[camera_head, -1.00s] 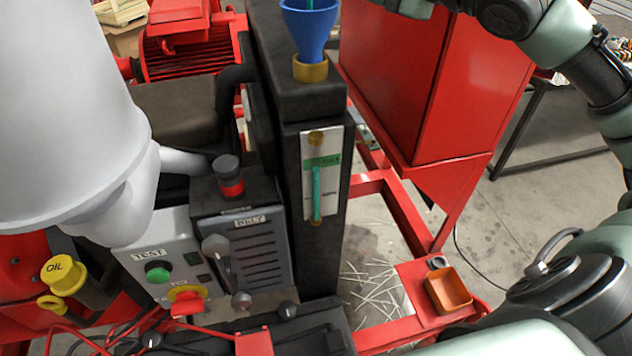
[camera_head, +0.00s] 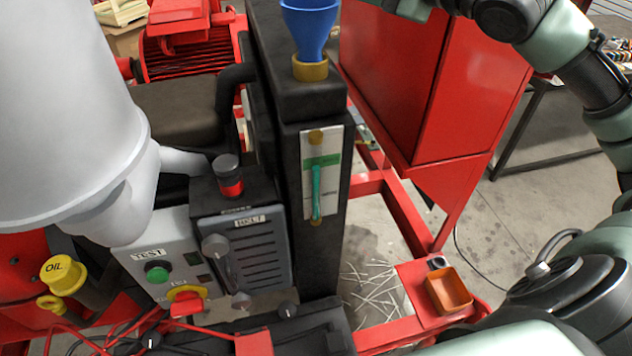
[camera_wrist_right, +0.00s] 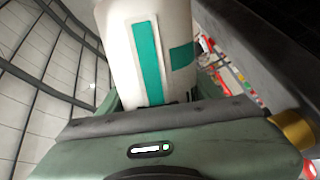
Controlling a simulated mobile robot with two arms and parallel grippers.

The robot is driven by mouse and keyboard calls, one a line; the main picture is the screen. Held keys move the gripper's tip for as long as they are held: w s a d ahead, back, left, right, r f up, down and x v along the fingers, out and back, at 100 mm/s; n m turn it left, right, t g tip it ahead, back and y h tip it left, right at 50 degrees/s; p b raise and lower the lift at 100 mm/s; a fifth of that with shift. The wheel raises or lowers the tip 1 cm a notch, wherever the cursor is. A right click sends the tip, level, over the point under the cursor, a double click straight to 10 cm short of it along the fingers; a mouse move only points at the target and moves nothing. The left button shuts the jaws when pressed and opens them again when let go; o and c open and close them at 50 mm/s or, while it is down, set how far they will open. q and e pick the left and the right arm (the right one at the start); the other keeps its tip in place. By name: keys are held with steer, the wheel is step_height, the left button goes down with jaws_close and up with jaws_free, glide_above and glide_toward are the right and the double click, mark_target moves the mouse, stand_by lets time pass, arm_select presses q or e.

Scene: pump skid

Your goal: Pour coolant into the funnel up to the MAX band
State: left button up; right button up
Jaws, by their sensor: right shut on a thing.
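The blue funnel (camera_head: 310,30) stands upright in a brass collar on top of the black column, its rim cut off by the top edge of the head view. No stream shows in it. On the column's front is the sight gauge (camera_head: 333,195), a white plate with a green band (camera_head: 322,161). The teal liquid column (camera_head: 316,192) in it reaches up to about the band. In the right wrist view my right gripper (camera_wrist_right: 155,102) is shut on a white container (camera_wrist_right: 118,50) with teal stripes. The container is out of the head view. My left gripper is not in view.
A red cabinet (camera_head: 430,80) stands right of the column. A large pale grey body (camera_head: 65,110) fills the left. Below are a control panel (camera_head: 160,262), a yellow oil cap (camera_head: 62,274) and an orange tray (camera_head: 448,291). White sticks (camera_head: 372,284) lie on the floor.

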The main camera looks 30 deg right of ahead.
steer(key=shift+f+m, duration=0.25)
steer(key=shift+m, duration=0.55)
steer(key=shift+s+a+f+m, duration=0.15)
steer(key=shift+a+f+m, duration=0.2)
steer(key=shift+m, duration=0.55)
steer(key=m, duration=0.1)
steer(key=f+m, duration=0.1)
steer(key=shift+a+m, duration=0.3)
